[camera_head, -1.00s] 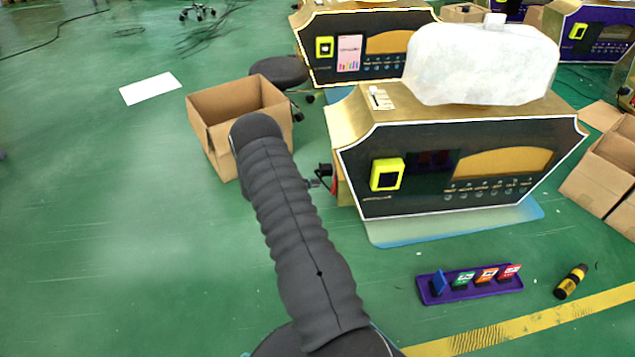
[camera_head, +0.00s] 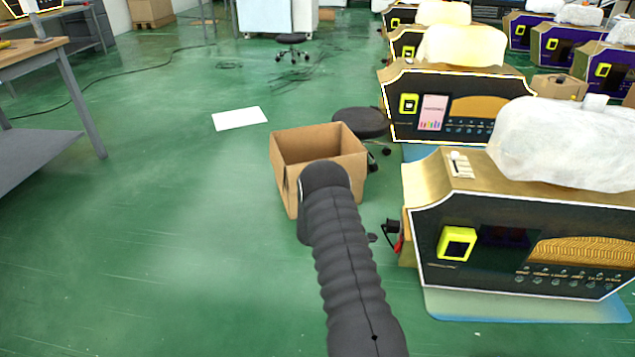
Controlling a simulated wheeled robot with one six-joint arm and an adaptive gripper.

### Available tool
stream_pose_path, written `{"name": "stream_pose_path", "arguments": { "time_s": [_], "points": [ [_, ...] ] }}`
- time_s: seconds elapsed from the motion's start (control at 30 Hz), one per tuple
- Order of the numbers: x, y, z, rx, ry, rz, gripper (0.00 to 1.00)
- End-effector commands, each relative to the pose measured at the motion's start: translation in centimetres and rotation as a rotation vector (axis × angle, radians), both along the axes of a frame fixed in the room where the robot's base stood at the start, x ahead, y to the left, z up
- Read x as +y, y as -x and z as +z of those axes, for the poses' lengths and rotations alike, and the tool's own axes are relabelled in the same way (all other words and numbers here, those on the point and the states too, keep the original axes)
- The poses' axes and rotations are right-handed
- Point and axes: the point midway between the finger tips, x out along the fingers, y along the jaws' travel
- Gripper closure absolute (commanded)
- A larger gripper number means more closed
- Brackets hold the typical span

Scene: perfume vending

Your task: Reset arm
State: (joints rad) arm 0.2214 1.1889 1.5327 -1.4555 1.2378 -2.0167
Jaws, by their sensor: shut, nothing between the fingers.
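My arm, in a dark grey ribbed sleeve, rises from the bottom edge in the head view. Its rounded bend overlaps the front of an open cardboard box (camera_head: 283,180). I cannot make out my gripper; the far part of the arm is hidden behind the sleeve. A small dark piece with a red part (camera_head: 393,238) shows between the sleeve and the nearest machine; I cannot tell what it belongs to.
The nearest black and gold vending machine (camera_head: 490,225) stands close on the right, under a translucent white bag (camera_head: 565,145). A second machine (camera_head: 460,105) and a black stool (camera_head: 361,122) are behind. A workbench (camera_head: 35,55) is at far left. Green floor (camera_head: 150,240) at left is clear.

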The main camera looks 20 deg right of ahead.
Motion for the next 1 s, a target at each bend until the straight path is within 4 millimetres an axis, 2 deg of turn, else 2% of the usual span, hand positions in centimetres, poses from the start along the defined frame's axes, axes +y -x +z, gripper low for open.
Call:
{"name": "stream_pose_path", "arguments": {
  "time_s": [0.2, 0.37, 0.47, 0.53, 0.63, 0.77, 1.0],
  "points": [
    [0.0, 0.0, 0.0, -0.032, 0.006, -0.012, 1.0],
    [0.3, 0.2, -0.6, -0.222, 0.014, -0.096, 1.0],
    [1.2, 2.2, -2.1, -0.37, 0.006, -0.226, 1.0],
    [2.1, 4.2, -3.3, -0.458, 0.003, -0.328, 1.0],
    [3.4, 6.8, -3.7, -0.59, 0.014, -0.484, 1.0],
    [5.6, 9.2, -1.7, -0.792, 0.048, -0.707, 1.0],
    [10.4, 12.0, 4.9, -1.15, 0.133, -1.098, 1.0]
  ]
}}
